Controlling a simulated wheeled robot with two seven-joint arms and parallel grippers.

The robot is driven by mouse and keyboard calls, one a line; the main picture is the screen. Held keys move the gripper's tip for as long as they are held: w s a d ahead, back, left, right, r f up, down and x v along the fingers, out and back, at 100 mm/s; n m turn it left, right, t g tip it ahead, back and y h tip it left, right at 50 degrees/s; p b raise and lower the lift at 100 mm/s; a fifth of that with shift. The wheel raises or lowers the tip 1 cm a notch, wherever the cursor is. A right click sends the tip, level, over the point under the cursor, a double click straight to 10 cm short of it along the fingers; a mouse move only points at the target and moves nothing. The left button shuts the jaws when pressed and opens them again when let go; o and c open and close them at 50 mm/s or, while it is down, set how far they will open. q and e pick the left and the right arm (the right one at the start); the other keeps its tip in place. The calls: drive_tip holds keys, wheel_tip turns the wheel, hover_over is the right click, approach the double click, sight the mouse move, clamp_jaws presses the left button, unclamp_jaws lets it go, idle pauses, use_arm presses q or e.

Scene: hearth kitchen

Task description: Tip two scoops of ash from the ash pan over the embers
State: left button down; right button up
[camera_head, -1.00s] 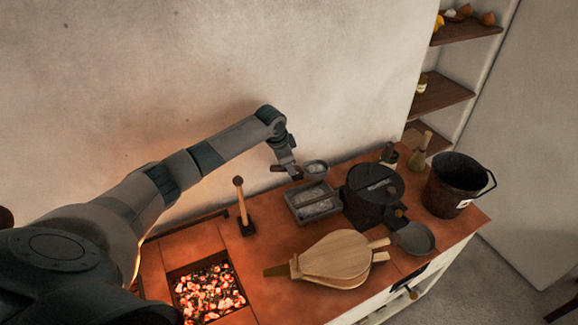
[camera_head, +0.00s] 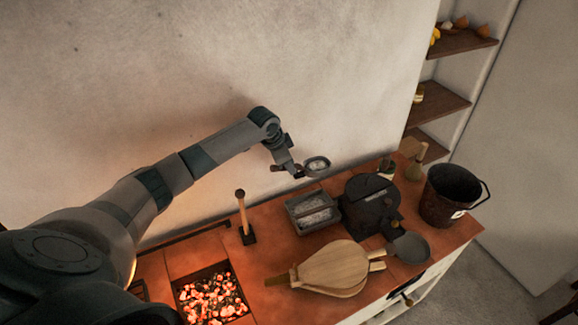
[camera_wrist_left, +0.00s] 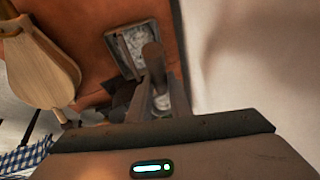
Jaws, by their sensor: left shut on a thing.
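My left gripper (camera_head: 299,173) is shut on the handle of a small round scoop (camera_head: 317,165) and holds it above and behind the ash pan. The scoop's bowl looks level, with pale grey stuff in it that looks like ash. The ash pan (camera_head: 296,225) is a grey rectangular tray with pale ash inside; it also shows in the left wrist view (camera_wrist_left: 112,43). The embers (camera_head: 208,297) glow orange in a square pit at the lower left of the head view, well apart from the scoop. My right gripper is not in view.
A small upright wooden-handled tool (camera_head: 241,212) stands between pit and ash pan. A dark lidded pot (camera_head: 368,205), a grey ladle (camera_head: 411,248) and a dark bucket (camera_head: 447,196) fill the right side.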

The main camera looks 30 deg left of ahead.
use_arm(q)
drive_tip(key=shift+r+p, duration=0.35)
drive_tip(key=shift+r, duration=0.55)
drive_tip(key=shift+d+b, duration=0.3)
drive_tip(key=shift+d, duration=0.2)
drive_tip(key=s+d+r+n+y+b, duration=0.15)
drive_tip(key=d+b, duration=0.25)
drive_tip(key=d, duration=0.4)
drive_tip(key=s+d+r+n+b, duration=0.2)
drive_tip(key=s+d+b, duration=0.15)
drive_tip(key=d, duration=0.55)
drive_tip(key=s+d+n+y+b, duration=0.2)
drive_tip(key=s+b, duration=0.5)
drive_tip(key=s, duration=0.4)
drive_tip(key=shift+d+r+n+b, duration=0.35)
drive_tip(key=shift+d+n, duration=0.45)
drive_tip(key=shift+n, duration=0.55)
drive_tip(key=shift+s+f, duration=0.1)
